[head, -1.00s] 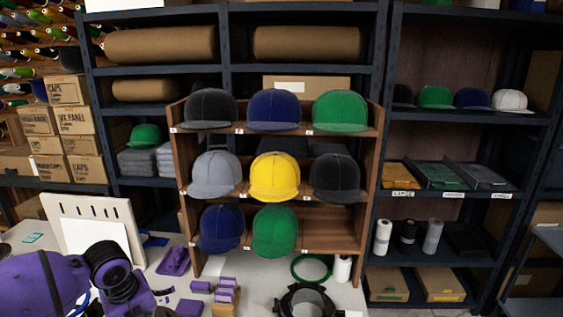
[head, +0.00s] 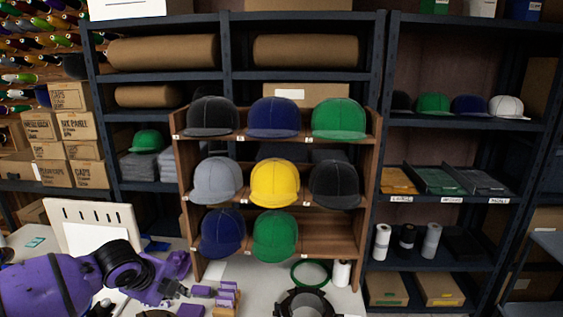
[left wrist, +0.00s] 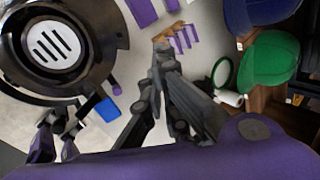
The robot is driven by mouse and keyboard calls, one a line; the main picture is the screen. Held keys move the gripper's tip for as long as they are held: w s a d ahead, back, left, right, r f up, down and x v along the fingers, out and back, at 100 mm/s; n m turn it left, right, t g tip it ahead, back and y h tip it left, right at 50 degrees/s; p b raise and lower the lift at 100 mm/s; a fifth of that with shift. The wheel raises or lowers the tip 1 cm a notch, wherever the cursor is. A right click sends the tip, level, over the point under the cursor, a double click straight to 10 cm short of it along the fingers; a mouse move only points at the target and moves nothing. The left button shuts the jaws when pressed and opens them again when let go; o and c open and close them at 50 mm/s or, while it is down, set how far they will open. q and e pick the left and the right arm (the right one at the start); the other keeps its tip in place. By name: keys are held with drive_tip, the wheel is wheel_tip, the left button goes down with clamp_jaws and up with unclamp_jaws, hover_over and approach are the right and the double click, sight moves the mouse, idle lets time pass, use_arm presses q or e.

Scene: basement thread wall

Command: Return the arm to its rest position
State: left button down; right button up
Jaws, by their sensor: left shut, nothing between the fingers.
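My left arm (head: 45,285) comes in from the lower left of the head view, purple with a black ringed joint. My left gripper (head: 180,291) is at its right end, low over the white table, close to small purple blocks (head: 203,291). In the left wrist view the left gripper's grey fingers (left wrist: 160,50) are closed together with nothing between them. They overlap an orange-brown piece with purple strips (left wrist: 181,40) in that picture; I cannot tell whether they touch. I cannot identify my right gripper in either view.
A wooden cap rack (head: 188,180) with several caps stands behind the table (head: 255,285). A green ring (head: 311,272), a white roll (head: 341,273) and a dark clamp-like ring (head: 305,302) are at its right. A slotted white board (head: 95,215) stands behind my arm.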

use_arm(q)
drive_tip(key=s+d+f+n+t+h, duration=0.35)
drive_tip(key=s+d+f+n, duration=0.35)
drive_tip(key=d+f+n, duration=0.5)
drive_tip(key=s+a+f+n+y, duration=0.1)
drive_tip(key=s+f+n, duration=0.2)
drive_tip(key=s, duration=0.6)
drive_tip(key=s+a+f+n+y, duration=0.1)
drive_tip(key=s+f+n+y, duration=0.1)
drive_tip(key=s+f, duration=0.4)
drive_tip(key=s+a+f+n+y, duration=0.1)
drive_tip(key=s+f+n, duration=0.3)
drive_tip(key=s, duration=0.9)
drive_tip(key=shift+a+f+n+g, duration=0.3)
drive_tip(key=shift+a+f+g, duration=0.15)
drive_tip(key=shift+f, duration=0.1)
use_arm(e)
drive_tip(key=s+f, duration=0.1)
drive_tip(key=s+a+f, duration=0.1)
drive_tip(key=s, duration=0.1)
drive_tip(key=shift+f+g, duration=0.25)
drive_tip(key=shift+g, duration=0.15)
use_arm(q)
drive_tip(key=shift+s+y, duration=0.15)
drive_tip(key=shift+y, duration=0.1)
use_arm(e)
drive_tip(key=shift+w+r, duration=0.15)
drive_tip(key=shift+f, duration=0.25)
drive_tip(key=shift+r, duration=0.2)
